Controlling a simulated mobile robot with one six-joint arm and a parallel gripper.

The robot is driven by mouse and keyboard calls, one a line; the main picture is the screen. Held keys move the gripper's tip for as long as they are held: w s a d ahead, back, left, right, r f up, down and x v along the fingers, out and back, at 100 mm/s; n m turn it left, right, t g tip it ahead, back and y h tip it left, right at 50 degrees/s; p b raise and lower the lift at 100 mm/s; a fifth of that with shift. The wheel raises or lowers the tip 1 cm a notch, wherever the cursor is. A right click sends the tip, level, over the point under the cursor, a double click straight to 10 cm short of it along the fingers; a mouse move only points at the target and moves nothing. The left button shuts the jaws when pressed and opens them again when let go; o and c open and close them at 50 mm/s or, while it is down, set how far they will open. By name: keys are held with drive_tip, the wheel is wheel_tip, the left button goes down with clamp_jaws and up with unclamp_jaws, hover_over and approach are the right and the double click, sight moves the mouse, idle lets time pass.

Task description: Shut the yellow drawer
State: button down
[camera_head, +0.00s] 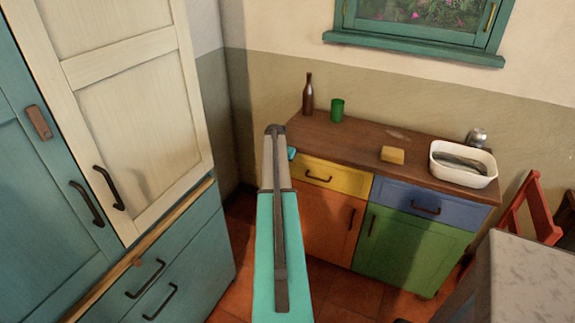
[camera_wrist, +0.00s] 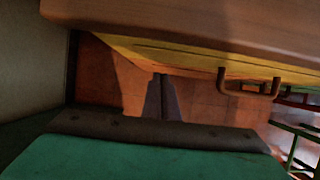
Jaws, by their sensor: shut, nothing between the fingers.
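The yellow drawer (camera_head: 337,178) is at the upper left of the low cabinet, just under the wooden top. Its front looks close to level with the blue drawer beside it; I cannot tell whether a small gap is left. In the wrist view, the yellow front (camera_wrist: 190,60) runs across the top, with the handle (camera_wrist: 248,84) at right. My gripper (camera_wrist: 160,76) is shut and empty, its fingers left of the handle and apart from it.
The cabinet also has a blue drawer (camera_head: 420,199), an orange door (camera_head: 330,220) and a green door (camera_head: 410,245). A bottle (camera_head: 308,95), green cup (camera_head: 337,110), sponge (camera_head: 392,155) and white basin (camera_head: 462,178) stand on top. A tall cupboard (camera_head: 130,100) is at left.

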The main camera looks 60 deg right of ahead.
drive_tip(key=a+b+v, duration=0.1)
drive_tip(key=b+v, duration=0.1)
drive_tip(key=v, duration=0.8)
drive_tip(key=shift+a, duration=0.35)
drive_tip(key=shift+s+f, duration=0.15)
drive_tip(key=shift+s, duration=0.05)
